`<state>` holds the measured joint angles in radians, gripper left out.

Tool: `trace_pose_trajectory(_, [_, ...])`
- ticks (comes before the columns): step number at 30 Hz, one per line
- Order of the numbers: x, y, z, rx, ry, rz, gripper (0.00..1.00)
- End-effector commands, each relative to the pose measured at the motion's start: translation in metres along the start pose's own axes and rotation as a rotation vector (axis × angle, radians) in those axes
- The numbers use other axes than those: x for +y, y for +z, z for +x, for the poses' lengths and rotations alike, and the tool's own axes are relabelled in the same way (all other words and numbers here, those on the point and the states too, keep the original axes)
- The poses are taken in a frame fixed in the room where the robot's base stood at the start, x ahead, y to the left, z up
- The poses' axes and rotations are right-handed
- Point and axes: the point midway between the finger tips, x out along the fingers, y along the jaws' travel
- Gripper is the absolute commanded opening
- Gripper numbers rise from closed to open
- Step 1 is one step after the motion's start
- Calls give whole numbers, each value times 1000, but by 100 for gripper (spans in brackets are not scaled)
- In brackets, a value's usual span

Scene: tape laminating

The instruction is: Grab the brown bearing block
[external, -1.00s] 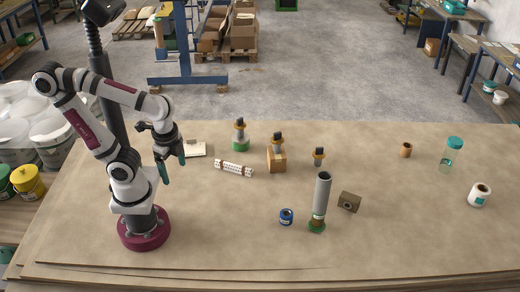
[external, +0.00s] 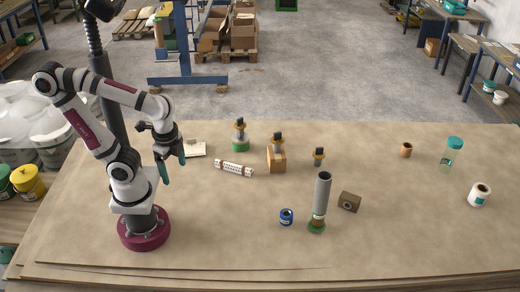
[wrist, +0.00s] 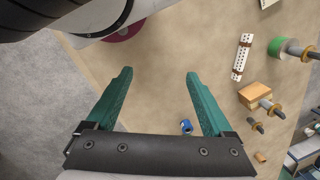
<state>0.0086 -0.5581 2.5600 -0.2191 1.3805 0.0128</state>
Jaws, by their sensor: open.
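The brown bearing block (external: 349,201) is a small dark-brown block with a round bore in its face. It sits on the table right of the middle, just right of a tall grey tube. I cannot make the block out in the wrist view. My gripper (external: 173,165) hangs over the left part of the table, far to the left of the block, fingers pointing down. In the wrist view its two teal fingers (wrist: 160,76) are spread apart with nothing between them.
The grey tube (external: 321,197) stands upright on a green base, with a blue roll (external: 286,216) to its left. The front table area (external: 230,235) is clear.

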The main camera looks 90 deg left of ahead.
Motion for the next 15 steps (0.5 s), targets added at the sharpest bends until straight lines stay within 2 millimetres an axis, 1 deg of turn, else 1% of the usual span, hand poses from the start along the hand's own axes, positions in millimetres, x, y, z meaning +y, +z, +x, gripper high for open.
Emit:
trace_pose_trajectory(2, [0,0,0,0,0,0,86])
trace_pose_trajectory(4, [0,0,0,0,0,0,80])
trace_pose_trajectory(11, [0,-2,0,0,7,-10,80])
trace_pose_trajectory(13, [3,-15,-3,3,71,-98,80])
trace_pose_trajectory(14, [5,-27,-4,5,124,-172,80])
trace_pose_trajectory(15, [7,-49,-7,8,216,-307,80])
